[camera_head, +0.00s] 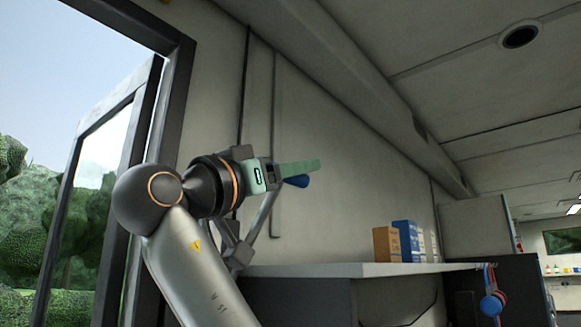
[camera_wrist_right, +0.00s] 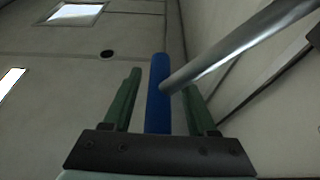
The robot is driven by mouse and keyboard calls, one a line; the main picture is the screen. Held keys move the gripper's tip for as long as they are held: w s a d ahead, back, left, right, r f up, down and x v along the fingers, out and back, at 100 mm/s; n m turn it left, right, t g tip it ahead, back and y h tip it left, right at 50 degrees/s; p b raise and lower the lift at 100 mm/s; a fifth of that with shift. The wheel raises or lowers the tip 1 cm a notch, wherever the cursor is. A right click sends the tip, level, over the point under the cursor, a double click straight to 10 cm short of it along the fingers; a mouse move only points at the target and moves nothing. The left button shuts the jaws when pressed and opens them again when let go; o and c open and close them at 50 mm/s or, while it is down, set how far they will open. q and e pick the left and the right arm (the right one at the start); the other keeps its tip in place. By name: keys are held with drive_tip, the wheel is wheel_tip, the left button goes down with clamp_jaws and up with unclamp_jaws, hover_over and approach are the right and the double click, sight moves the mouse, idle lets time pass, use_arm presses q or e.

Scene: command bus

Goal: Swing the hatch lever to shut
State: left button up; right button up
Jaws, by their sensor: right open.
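The hatch lever is a grey metal rod (camera_head: 262,217) rising from a bracket (camera_head: 236,247) by the wall, with a blue handle (camera_head: 297,182) at its upper end. My right gripper (camera_head: 312,166), with green fingers, is open at the blue handle. In the right wrist view the blue handle (camera_wrist_right: 158,95) stands between the two green fingers of this gripper (camera_wrist_right: 161,84), with gaps visible on both sides. The rod (camera_wrist_right: 235,45) runs from the handle to the upper right there. In the head view the fingers partly hide the handle. My left gripper is not in view.
A dark-framed glazed door panel (camera_head: 96,190) stands open at the left, with greenery outside. A shelf (camera_head: 340,270) below and right of the lever carries an orange box (camera_head: 386,244) and a blue box (camera_head: 406,240). Blue headphones (camera_head: 492,303) hang at the shelf's right end.

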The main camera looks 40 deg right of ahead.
clamp_jaws()
idle(0.3)
idle(1.1)
